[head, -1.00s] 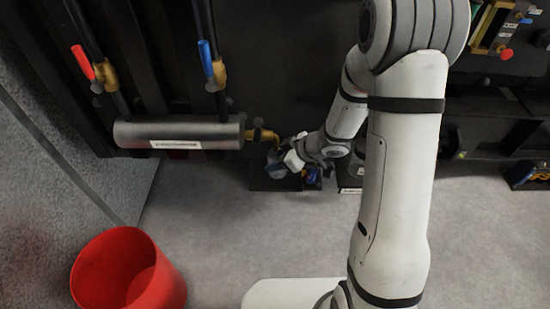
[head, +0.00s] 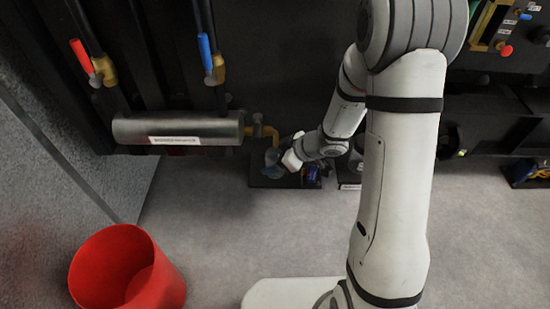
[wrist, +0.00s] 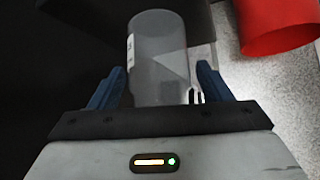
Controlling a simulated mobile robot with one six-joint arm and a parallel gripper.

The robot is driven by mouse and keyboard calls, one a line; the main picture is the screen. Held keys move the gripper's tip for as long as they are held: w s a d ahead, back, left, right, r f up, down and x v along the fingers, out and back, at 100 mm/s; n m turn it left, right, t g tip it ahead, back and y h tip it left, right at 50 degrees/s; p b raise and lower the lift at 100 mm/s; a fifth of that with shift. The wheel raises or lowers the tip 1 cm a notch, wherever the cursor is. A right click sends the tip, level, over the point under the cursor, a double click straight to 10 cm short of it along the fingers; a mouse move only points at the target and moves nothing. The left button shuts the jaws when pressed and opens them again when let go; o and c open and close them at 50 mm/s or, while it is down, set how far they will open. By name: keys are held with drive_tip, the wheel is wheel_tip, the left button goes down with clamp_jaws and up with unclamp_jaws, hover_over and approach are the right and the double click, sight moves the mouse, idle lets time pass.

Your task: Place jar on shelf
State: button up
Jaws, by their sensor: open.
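The fingers are apart, with a gap visible on each side of the jar. In the head view my gripper (head: 275,166) is low beside the brass pipe end, and the jar (head: 271,156) shows only partly there, small and blurred. A dark flat plate (head: 262,183) lies under them at floor level. I cannot tell which surface is the shelf.
A silver cylinder (head: 178,130) with a bent brass pipe (head: 262,131) is close to the left of my gripper. Red (head: 81,55) and blue (head: 205,53) valve handles are above. A red bucket (head: 125,270) stands at lower left. The grey floor between is clear.

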drive_tip(key=shift+d+r, duration=0.1)
drive_tip(key=shift+r, duration=0.25)
drive_tip(key=p+v, duration=0.4)
drive_tip(key=v, duration=0.3)
drive_tip(key=shift+s+d+f, duration=0.1)
drive_tip(key=shift+s, duration=0.05)
